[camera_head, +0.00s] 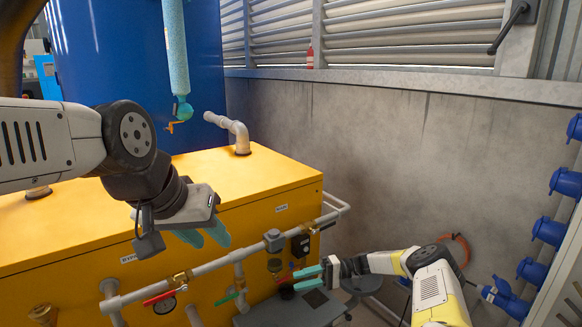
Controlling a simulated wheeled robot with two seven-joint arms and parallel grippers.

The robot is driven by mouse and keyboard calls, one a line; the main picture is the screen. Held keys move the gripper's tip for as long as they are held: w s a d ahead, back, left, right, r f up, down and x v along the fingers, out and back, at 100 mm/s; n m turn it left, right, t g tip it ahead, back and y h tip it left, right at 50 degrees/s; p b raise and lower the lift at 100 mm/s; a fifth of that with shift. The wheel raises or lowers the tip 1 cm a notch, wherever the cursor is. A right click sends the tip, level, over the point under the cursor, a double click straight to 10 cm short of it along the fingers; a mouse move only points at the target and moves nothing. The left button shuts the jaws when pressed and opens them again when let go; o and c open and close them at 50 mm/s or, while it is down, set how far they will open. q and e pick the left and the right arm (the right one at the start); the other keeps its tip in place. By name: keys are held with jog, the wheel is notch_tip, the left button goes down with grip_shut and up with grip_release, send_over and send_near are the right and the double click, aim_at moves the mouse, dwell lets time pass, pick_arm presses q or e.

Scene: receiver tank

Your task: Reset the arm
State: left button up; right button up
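My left arm comes in from the left over the yellow tank housing (260,185). My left gripper (207,238) points down in front of the housing's front edge, its two teal fingers apart with nothing between them. My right arm comes up from the lower right. My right gripper (300,279) points left near the pipework at the housing's right end, its two teal fingers apart and apparently empty. Whether it touches the small valve behind it I cannot tell.
A blue tank (140,60) stands behind. A teal vertical pipe (176,50) hangs above. Blue sockets (550,231) line the right wall. A grey wall (380,160) closes the back.

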jog(key=s+d+r+t+h, duration=0.1)
jog(key=s+r+h, duration=0.25)
jog(key=r, duration=0.55)
jog(key=s+d+r+n+t+h, duration=0.1)
jog(key=s+r+h, duration=0.3)
jog(key=r, duration=0.5)
jog(key=s+d+r+t+h, duration=0.15)
jog(key=r+h, duration=0.35)
jog(key=r, duration=0.5)
jog(key=s+d+r+m+t, duration=0.1)
jog(key=s+d+r+t, duration=0.1)
jog(key=s, duration=0.5)
jog(key=s+d+r+m+t+h, duration=0.1)
jog(key=s+d+r+t, duration=0.1)
jog(key=s+r, duration=0.3)
jog(key=s+d+r+m+t+h, duration=0.1)
jog(key=s+d+r+t, duration=0.2)
jog(key=s, duration=0.6)
jog(key=shift+r, duration=0.3)
jog(key=shift+a+t, duration=0.1)
jog(key=shift+t, duration=0.15)
